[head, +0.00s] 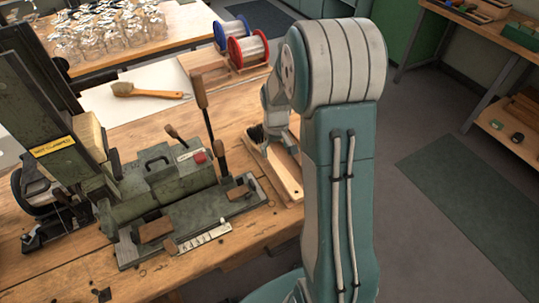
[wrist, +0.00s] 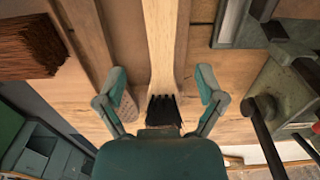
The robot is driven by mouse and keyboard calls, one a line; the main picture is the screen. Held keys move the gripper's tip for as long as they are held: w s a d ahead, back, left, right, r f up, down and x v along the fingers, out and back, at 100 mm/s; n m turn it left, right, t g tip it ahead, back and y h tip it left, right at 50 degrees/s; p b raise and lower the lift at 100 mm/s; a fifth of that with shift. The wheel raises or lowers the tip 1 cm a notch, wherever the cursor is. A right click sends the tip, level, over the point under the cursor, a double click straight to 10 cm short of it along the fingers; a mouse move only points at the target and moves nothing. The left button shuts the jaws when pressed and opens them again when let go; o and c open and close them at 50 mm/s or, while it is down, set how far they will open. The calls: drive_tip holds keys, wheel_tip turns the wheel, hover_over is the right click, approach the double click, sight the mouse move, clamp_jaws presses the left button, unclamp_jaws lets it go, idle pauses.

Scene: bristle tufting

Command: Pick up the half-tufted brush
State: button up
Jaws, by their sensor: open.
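The half-tufted brush has a long pale wooden body with black tufts at one end. In the head view its wooden body (head: 284,172) lies at the bench's right edge, partly hidden by my arm. In the wrist view the half-tufted brush (wrist: 161,45) runs up the middle, its black tufts (wrist: 163,109) close to my palm. My gripper (wrist: 160,78) is open, with one teal finger on each side of the brush and visible gaps between. Nothing is held.
A green machine with levers (head: 165,190) stands left of the brush. Another brush (head: 145,91) lies on white paper behind it. Brown bristles (wrist: 38,45) show in the wrist view.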

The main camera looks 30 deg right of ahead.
sight(274, 161)
wheel_tip(274, 161, down, 5)
drive_tip(key=shift+a+f, duration=0.1)
clamp_jaws()
